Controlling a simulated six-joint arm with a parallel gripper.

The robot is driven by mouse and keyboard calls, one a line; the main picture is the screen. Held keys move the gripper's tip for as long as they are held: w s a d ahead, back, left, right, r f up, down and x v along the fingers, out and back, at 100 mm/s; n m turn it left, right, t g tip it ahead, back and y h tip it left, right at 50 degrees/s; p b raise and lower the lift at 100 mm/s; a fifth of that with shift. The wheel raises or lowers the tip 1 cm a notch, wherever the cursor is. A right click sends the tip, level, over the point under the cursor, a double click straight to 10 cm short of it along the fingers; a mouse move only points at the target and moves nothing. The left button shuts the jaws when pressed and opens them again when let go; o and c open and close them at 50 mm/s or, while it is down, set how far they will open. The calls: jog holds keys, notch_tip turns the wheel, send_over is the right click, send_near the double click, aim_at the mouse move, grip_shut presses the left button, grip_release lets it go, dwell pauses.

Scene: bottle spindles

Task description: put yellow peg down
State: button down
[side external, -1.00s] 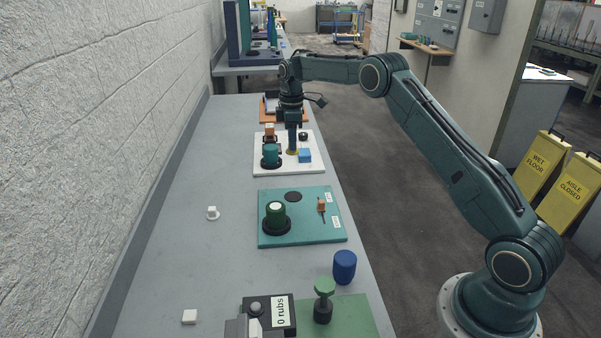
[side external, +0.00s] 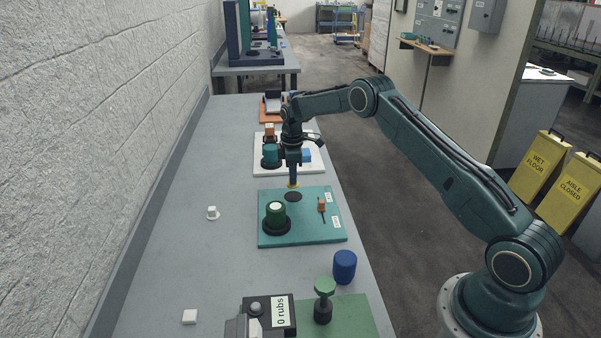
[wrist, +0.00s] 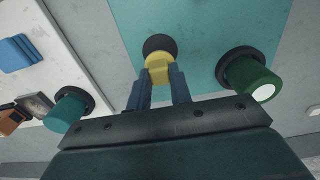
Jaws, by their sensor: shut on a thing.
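My gripper (side external: 293,181) is shut on the yellow peg (wrist: 158,68) and holds it over the back part of the teal board (side external: 300,233). In the wrist view my gripper's fingers (wrist: 160,85) sit on both sides of the peg. In the side view only a thin yellow edge of the peg shows under the fingers. A round dark spot (side external: 293,197) on the board lies just below and in front of the peg; in the wrist view the peg partly covers it. I cannot tell the exact gap between peg and board.
A green cylinder in a black ring (side external: 276,215) stands left on the teal board, and a small orange piece (side external: 321,205) lies right. The white board (side external: 262,168) behind carries a teal cylinder (side external: 270,154) and a blue block (side external: 306,155). A blue cylinder (side external: 344,267) stands in front.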

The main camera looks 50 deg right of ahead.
jog(key=shift+f, duration=2.05)
jog(key=shift+f, duration=0.15)
jog(key=c, duration=1.3)
grip_release()
notch_tip(320, 180, up, 11)
jog(key=shift+r, duration=0.65)
jog(key=shift+r, duration=0.1)
